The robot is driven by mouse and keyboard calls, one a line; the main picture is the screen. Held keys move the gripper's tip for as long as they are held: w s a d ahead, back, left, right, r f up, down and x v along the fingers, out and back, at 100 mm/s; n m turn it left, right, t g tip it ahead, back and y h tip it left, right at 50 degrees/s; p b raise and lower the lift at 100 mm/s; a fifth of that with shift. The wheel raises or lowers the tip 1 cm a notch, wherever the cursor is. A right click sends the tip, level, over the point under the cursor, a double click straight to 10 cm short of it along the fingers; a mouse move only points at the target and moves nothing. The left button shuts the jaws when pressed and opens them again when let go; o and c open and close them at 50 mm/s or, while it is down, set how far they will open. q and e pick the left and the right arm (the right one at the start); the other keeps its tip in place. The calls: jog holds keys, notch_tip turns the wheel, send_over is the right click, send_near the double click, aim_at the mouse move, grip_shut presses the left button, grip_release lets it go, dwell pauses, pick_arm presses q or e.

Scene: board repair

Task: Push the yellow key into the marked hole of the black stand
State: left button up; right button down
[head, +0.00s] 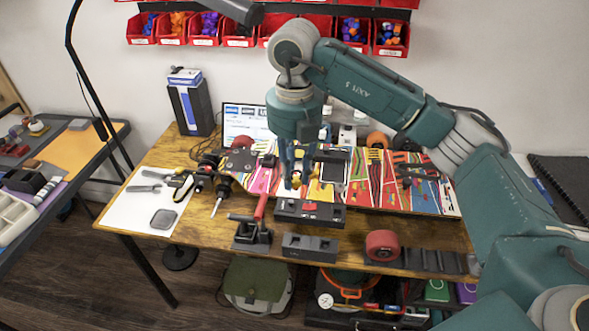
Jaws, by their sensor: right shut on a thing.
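My right arm comes in from the right and reaches down over the work table. Its gripper (297,179) points down and is shut on a small yellow piece, which looks like the yellow key (296,182); the fingers hide most of it. A low black stand (324,215) with a red patch on top lies just in front of and below the gripper. The key looks above the stand's back edge; I cannot tell whether they touch. The marked hole is too small to make out. My left gripper is not in view.
Screwdrivers and a white sheet (146,209) are left. Red bins (205,28) hang behind.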

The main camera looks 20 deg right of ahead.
jog(key=shift+f+b, duration=6.45)
jog(key=shift+f, duration=2.9)
jog(key=shift+f, duration=0.15)
